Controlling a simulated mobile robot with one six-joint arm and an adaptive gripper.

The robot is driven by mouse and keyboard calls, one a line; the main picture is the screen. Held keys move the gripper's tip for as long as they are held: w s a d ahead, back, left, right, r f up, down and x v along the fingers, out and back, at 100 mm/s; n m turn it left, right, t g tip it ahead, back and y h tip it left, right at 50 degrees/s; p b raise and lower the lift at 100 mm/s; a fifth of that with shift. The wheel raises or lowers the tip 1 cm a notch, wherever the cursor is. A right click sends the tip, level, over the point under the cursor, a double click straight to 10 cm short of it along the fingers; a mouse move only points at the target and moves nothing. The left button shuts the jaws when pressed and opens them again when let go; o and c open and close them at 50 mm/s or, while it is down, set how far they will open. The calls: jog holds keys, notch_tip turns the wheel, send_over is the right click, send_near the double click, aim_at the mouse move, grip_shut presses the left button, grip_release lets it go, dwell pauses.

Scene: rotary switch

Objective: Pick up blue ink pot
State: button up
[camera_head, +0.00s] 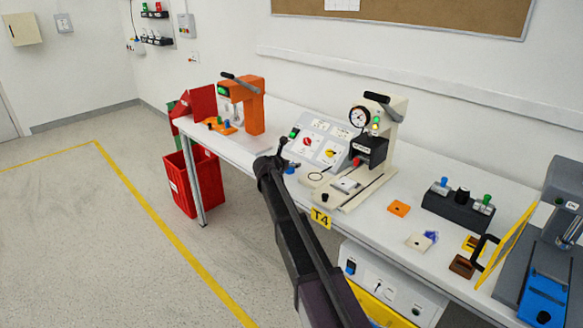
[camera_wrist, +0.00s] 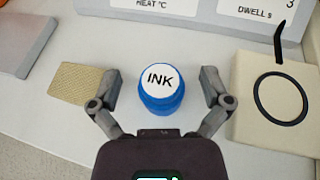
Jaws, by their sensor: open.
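The blue ink pot (camera_wrist: 162,99) has a round white top marked INK and stands upright on the white table in the wrist view. My gripper (camera_wrist: 162,88) is open, with one finger on each side of the pot and a gap on both sides. In the head view my gripper (camera_head: 271,162) is over the table's front edge, in front of the grey control panel. A small part of the blue ink pot (camera_head: 291,170) shows just right of the gripper; the rest is hidden.
A tan pad (camera_wrist: 80,83) lies left of the pot. A cream plate with a black ring (camera_wrist: 280,98) lies to the right. The control panel (camera_head: 320,142) stands behind. An orange press (camera_head: 250,105) and a cream press (camera_head: 380,135) stand farther along the table.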

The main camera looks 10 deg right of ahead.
jog(key=c, duration=1.3)
jog(key=shift+r, duration=0.15)
notch_tip(320, 180, up, 4)
jog(key=p, duration=0.4)
jog(key=shift+f, duration=0.25)
jog(key=s+r+p, duration=0.1)
jog(key=s, duration=1.5)
jog(key=shift+r, duration=0.1)
